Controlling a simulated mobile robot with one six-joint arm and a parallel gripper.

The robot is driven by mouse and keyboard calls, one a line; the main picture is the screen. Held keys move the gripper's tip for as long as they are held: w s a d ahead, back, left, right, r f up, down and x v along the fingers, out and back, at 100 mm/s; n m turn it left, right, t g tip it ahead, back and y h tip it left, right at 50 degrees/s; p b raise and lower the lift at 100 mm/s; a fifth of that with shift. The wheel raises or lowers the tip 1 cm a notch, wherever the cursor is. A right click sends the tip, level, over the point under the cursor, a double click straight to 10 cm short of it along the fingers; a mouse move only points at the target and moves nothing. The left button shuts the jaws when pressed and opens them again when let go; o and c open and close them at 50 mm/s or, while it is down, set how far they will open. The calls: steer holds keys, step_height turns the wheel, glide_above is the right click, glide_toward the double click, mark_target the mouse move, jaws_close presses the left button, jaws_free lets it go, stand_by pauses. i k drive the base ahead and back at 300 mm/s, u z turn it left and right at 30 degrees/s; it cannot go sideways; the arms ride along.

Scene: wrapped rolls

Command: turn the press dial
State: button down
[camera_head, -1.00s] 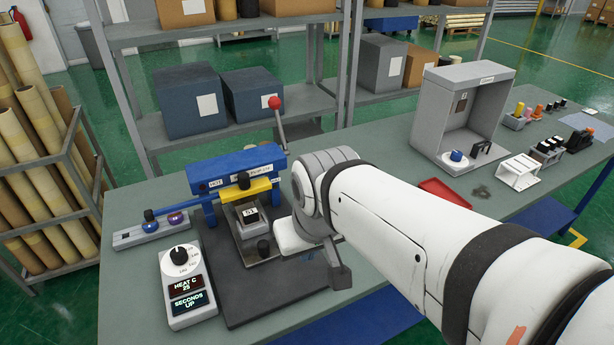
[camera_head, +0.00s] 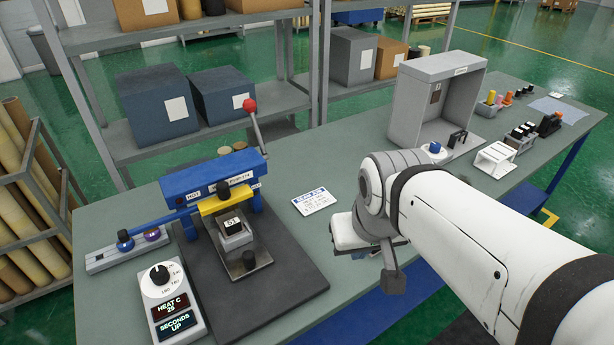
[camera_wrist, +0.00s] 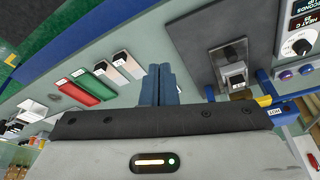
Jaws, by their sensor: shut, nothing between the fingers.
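The press dial (camera_head: 160,275) is a black knob on a white round scale. It sits atop a white control box (camera_head: 178,315) whose displays read HEAT C 25 and SECONDS UP. In the wrist view the dial (camera_wrist: 302,46) is at the far right edge, upside down. The blue heat press (camera_head: 205,180) stands behind the box, with a red-knobbed lever and a small block marked 51 under its yellow bar. My gripper (camera_wrist: 158,86) has blue fingers pressed together, empty, over the bench and well apart from the dial. My arm hides the fingers in the head view.
A grey booth (camera_head: 437,105) and small bins are farther right. Red and green trays (camera_wrist: 79,89) show in the wrist view. Shelves with boxes stand behind.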

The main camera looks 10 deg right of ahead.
mark_target(159, 274)
steer(key=u, duration=1.45)
steer(key=k, duration=0.6)
steer(key=u, duration=0.35)
steer(key=i, duration=0.45)
steer(key=u, duration=0.1)
